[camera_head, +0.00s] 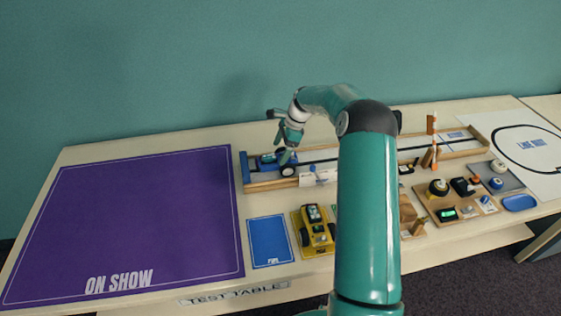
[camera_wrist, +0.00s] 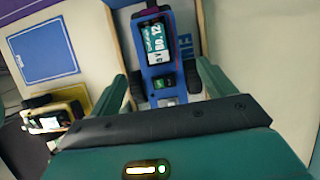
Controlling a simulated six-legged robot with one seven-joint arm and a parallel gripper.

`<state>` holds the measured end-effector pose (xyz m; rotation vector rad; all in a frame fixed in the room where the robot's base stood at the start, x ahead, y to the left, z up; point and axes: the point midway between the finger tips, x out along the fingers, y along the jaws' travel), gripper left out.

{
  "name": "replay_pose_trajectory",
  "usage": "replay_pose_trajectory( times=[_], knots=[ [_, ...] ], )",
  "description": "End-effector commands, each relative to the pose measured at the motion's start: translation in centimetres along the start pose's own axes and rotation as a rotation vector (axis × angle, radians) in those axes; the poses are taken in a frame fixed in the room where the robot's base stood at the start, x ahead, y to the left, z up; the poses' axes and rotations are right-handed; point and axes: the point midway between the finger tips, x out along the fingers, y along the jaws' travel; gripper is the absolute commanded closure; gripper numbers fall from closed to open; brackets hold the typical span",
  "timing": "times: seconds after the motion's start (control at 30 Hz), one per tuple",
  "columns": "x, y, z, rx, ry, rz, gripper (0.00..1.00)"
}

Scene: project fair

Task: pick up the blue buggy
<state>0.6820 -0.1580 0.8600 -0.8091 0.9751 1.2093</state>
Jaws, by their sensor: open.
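The blue buggy (camera_head: 266,160) sits at the left end of a long wooden track (camera_head: 262,186) on the table. In the wrist view the buggy (camera_wrist: 156,62) shows from above, with dark wheels and a small labelled display on its deck. My gripper (camera_head: 287,147) is over the buggy in the head view and partly covers it. In the wrist view my gripper (camera_wrist: 163,75) is open, with one green finger on each side of the buggy. I cannot tell whether the fingers touch it. The buggy's near end is close to the gripper's palm.
A yellow buggy (camera_head: 316,232) stands in front of the track, beside a blue mat (camera_head: 268,243). A bare purple mat (camera_head: 135,220) fills the table's left side. Several small gadgets stand on a wooden board (camera_head: 436,209) at right. My arm hides the middle.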

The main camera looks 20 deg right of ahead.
Motion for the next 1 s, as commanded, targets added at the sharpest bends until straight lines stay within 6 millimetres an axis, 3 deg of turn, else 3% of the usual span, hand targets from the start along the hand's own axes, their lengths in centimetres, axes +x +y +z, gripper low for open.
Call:
replay_pose_trajectory(
  times=[0.3,0.53,0.73,1.0],
  knots=[
    [4.3,0.0,0.1,0.001,-0.001,0.001,0.18],
    [4.5,0.0,0.1,0.002,0.000,0.000,0.18],
    [4.5,0.0,0.1,0.002,0.000,0.000,0.57],
    [4.4,-0.1,0.1,0.001,0.000,-0.001,0.63]
  ],
)
